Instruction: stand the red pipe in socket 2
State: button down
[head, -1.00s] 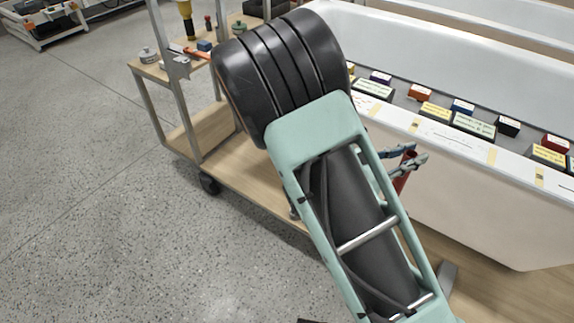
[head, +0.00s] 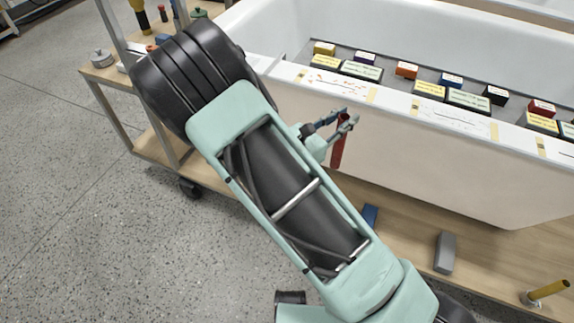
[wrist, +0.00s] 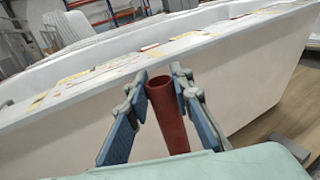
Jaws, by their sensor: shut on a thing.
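My gripper (head: 345,121) is shut on the red pipe (head: 338,152) in front of the white tub's outer side. In the head view the pipe hangs close to upright below the fingers, its lower end clear of the wooden deck. In the wrist view the red pipe (wrist: 168,112) shows its open round top between the two blue-grey finger pads, leaning slightly. No socket marked 2 can be made out. A yellow pipe (head: 548,290) leans from a small round base on the deck at the lower right.
The white tub (head: 430,160) stands behind my gripper, with several labelled blocks on its ledge. A blue block (head: 370,216) and a grey block (head: 445,252) are on the wooden deck (head: 490,265). A trolley shelf with tools is at upper left.

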jog(key=w+a+f+n+t+y, duration=0.1)
jog(key=w+a+f+n+y, duration=0.1)
jog(key=f, duration=0.7)
jog(key=w+a+f+n+t+y+b, duration=0.1)
jog(key=a+f+y, duration=0.4)
jog(key=f, duration=0.5)
jog(key=w+a+f+n+t+y, duration=0.2)
jog(key=w+a+f+n+y, duration=0.1)
jog(key=a+f, duration=0.4)
notch_tip(320, 180, down, 3)
jog(key=shift+w+r+n+t+y, duration=0.15)
jog(key=shift+n+t+y, duration=0.2)
jog(key=shift+n, duration=0.45)
notch_tip(320, 180, down, 6)
jog(key=b, duration=0.5)
jog(key=shift+f+b, duration=1.65)
jog(key=shift+f, duration=0.7)
jog(key=c, duration=1.6)
grip_release()
